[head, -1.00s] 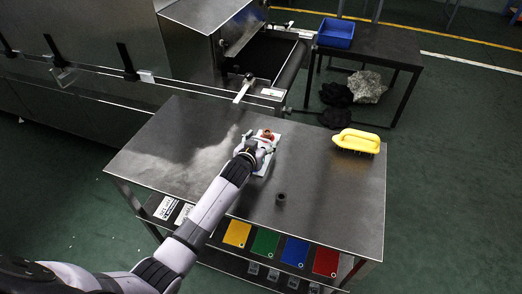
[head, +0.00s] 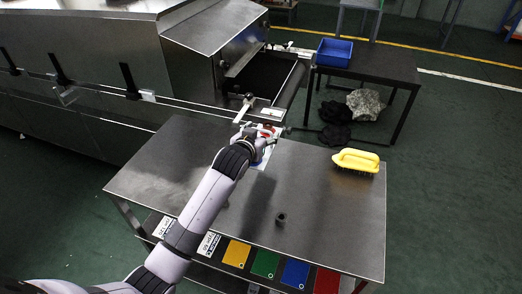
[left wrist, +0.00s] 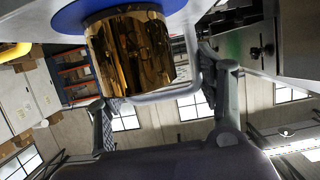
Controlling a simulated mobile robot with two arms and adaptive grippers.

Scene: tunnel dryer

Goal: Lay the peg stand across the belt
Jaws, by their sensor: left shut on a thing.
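The peg stand (head: 262,160) is a pale plate with red and blue parts, at the far edge of the steel table beside the dryer, partly hidden by my arm. In the left wrist view a shiny copper-coloured cylinder (left wrist: 130,50) on a blue disc stands out from the pale plate. The dryer's dark belt (head: 286,92) lies just beyond the stand, at the tunnel mouth. My right gripper is out of view.
The steel table (head: 325,215) carries a yellow-handled brush (head: 356,158) at right and a small dark cylinder (head: 281,219) near the front. A pale lever (head: 243,108) juts from the dryer's side near my gripper. A blue bin (head: 334,51) stands on a dark side table.

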